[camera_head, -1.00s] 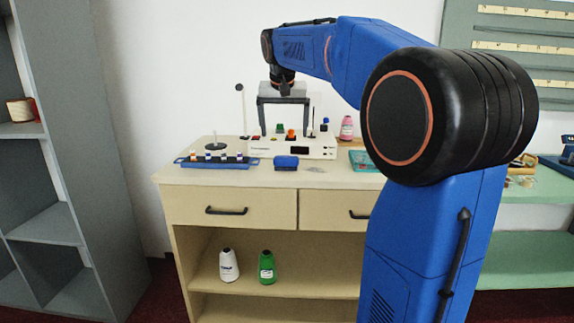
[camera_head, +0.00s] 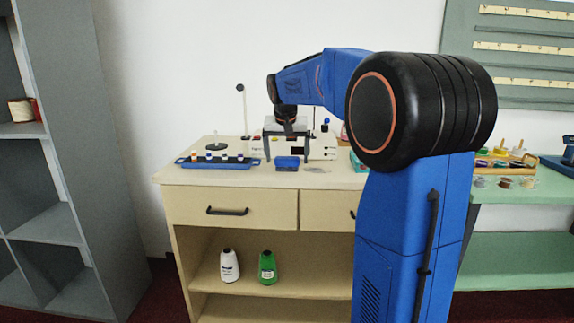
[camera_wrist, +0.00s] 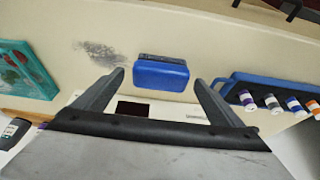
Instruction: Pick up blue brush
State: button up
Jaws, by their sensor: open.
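The blue brush (camera_head: 287,163) is a small block lying on the beige counter near its front edge. In the wrist view the brush (camera_wrist: 160,75) shows a dark strip along one long side. My gripper (camera_head: 287,148) is open and empty, pointing down above the counter just behind the brush. In the wrist view its two fingers (camera_wrist: 158,82) are spread, with the brush in line with the gap between their tips. I cannot tell how high the tips are above it.
A blue rack of small spools (camera_head: 215,163) lies left of the brush. A white machine (camera_head: 322,148) stands behind, partly hidden by my gripper. A teal tray (camera_wrist: 25,70) is on the brush's other side, beyond a grey smudge (camera_wrist: 100,53). Bare counter lies around the brush.

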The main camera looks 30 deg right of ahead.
aim_at(287, 157)
jog(key=shift+w+d+f, duration=0.1)
jog(key=shift+w+f, duration=0.1)
jog(key=shift+f, duration=0.45)
jog(key=c, duration=1.1)
jog(key=shift+c, duration=0.2)
jog(key=shift+r, duration=0.1)
notch_tip(287, 157, up, 10)
jog(key=shift+f, duration=0.1)
